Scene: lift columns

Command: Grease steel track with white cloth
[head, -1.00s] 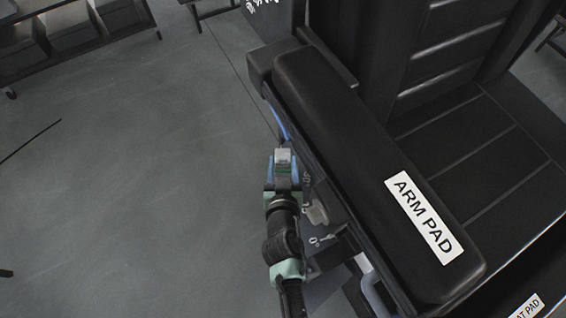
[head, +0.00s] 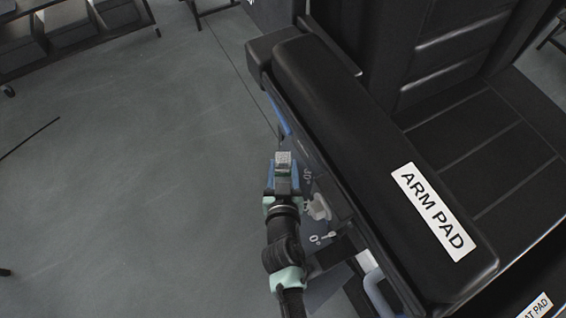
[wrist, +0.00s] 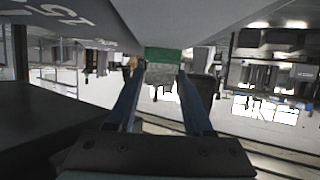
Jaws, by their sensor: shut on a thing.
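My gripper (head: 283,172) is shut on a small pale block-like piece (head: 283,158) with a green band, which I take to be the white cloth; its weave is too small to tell. In the wrist view my two blue fingers (wrist: 163,85) hold its green side (wrist: 164,55) at their tips, close under a grey panel. My gripper is left of the chair's side panel (head: 318,185). A blue strip (head: 283,118) runs along that panel beyond my gripper. I cannot make out the steel track for certain, nor whether the held piece touches the panel.
The black arm pad (head: 370,150) with a white label overhangs the panel on the right. A pale knob (head: 319,206) and degree marks are beside my wrist. The grey floor (head: 130,190) on the left is open. A shelf with bins (head: 75,25) stands at the back left.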

